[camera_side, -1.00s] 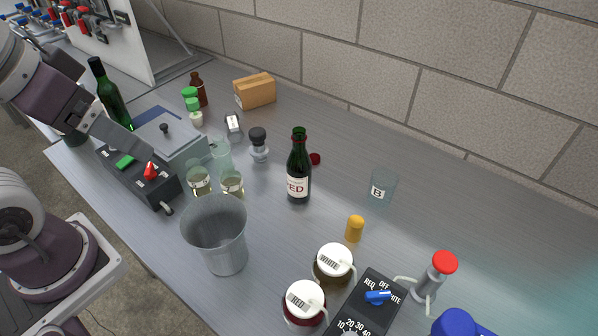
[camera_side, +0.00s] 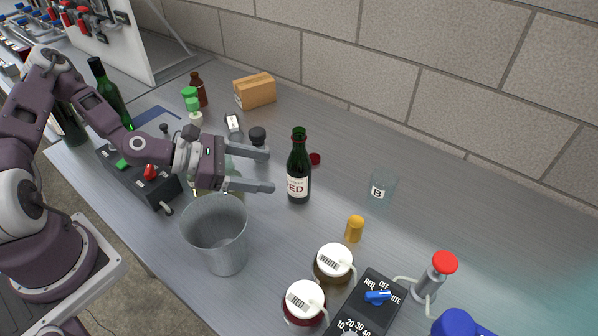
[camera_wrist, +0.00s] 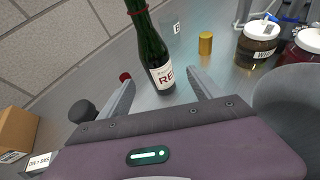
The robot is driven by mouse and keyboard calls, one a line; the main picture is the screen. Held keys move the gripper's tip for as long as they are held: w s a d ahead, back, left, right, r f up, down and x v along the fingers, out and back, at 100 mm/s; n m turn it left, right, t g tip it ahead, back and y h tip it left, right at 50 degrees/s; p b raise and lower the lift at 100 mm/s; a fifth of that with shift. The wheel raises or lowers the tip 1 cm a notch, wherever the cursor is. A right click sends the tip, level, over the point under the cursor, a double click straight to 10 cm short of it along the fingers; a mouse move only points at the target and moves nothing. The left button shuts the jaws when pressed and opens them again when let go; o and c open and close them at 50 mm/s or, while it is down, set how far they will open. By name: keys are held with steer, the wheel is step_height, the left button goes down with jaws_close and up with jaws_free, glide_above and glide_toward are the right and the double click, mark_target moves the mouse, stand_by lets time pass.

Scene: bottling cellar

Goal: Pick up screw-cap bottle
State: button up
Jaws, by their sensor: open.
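The screw-cap bottle is a green glass bottle (camera_side: 299,168) with a white label reading RED and a red ring at its neck. It stands upright on the metal bench. It also shows in the wrist view (camera_wrist: 150,50), ahead of and between the two fingers. A small red cap (camera_side: 315,158) lies on the bench just behind it. My gripper (camera_side: 268,170) is open and empty, its fingers pointing at the bottle from the left, a short gap away. In the wrist view my gripper (camera_wrist: 158,92) has its fingers on either side of the bottle's line.
A grey bin (camera_side: 216,238) stands in front of my gripper. A black-topped stopper (camera_side: 257,138) is close to the far finger. A glass marked B (camera_side: 382,188) and an orange cylinder (camera_side: 355,229) stand right of the bottle. Jars WHITE (camera_side: 334,265) and RED (camera_side: 304,303) are nearer the front.

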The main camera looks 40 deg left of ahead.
mark_target(299, 167)
steer(key=shift+n, duration=0.3)
steer(key=x, duration=1.2)
steer(key=shift+w+r, duration=0.3)
jaws_close()
